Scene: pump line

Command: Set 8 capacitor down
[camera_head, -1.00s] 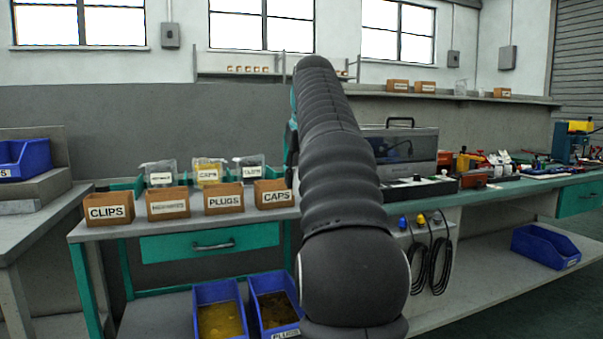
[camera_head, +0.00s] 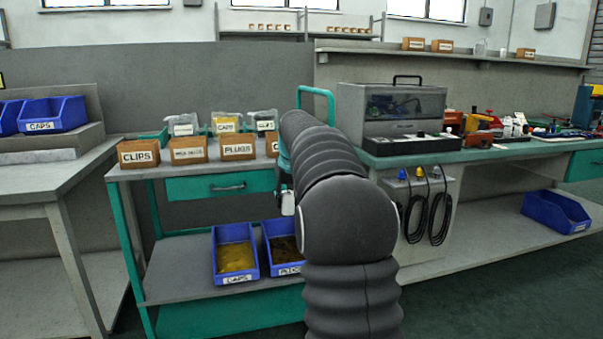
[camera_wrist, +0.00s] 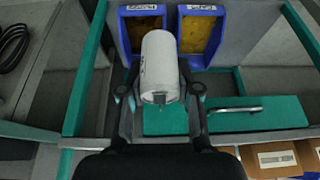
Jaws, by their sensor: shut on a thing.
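The capacitor is a white cylinder with a metal terminal at its near end (camera_wrist: 160,62). My gripper (camera_wrist: 160,90) is shut on it, with one finger on each side, in the wrist view. In the head view a small white part of the capacitor (camera_head: 288,203) shows just left of my arm, in front of the bench and above the lower shelf. Most of my gripper is hidden behind my arm there. In the wrist view the capacitor is in front of two blue bins and appears held in the air, clear of any surface.
Blue bins, CAPS (camera_head: 235,255) and another (camera_head: 281,252), sit on the lower shelf. Cardboard boxes, CLIPS (camera_head: 139,153) and PLUGS (camera_head: 237,147), line the bench top above a teal drawer (camera_head: 219,186). A clear-covered machine (camera_head: 400,115) stands right. Cables (camera_head: 426,215) hang below it.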

